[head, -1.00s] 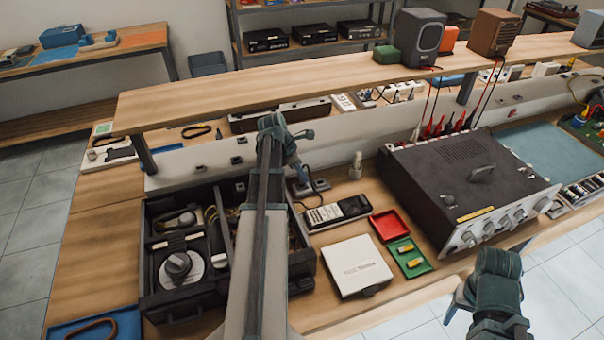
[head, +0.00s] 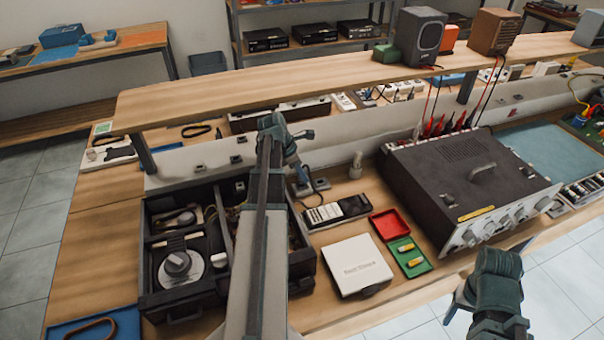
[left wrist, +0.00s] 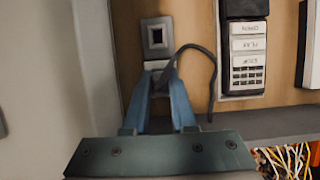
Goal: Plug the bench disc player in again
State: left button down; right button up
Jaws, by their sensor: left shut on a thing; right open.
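My left gripper (left wrist: 160,84) is shut on a small plug, mostly hidden between the blue fingertips, right at the block's near edge. I cannot tell whether the plug touches the block. A dark cord (left wrist: 213,72) loops from it to the right. My right gripper (head: 490,268) is open and empty, near the bench's front edge.
A white box (head: 357,266), a red tray (head: 389,225) and a green tray (head: 411,257) lie in front and right. A large dark amplifier (head: 465,180) fills the right. A raised shelf (head: 300,80) runs behind.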

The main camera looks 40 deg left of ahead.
pick_arm(q)
jog(key=shift+f+b, duration=0.75)
jog(key=shift+f, duration=0.05)
dwell(2.2)
jog(key=c, duration=0.7)
grip_release()
jog(key=shift+o, duration=0.2)
jog(key=shift+r, duration=0.1)
jog(key=p+v, duration=1.2)
jog(key=v, duration=0.1)
jog(key=shift+r+p, duration=0.3)
jog(key=shift+p, duration=0.1)
jog(key=shift+s, duration=0.15)
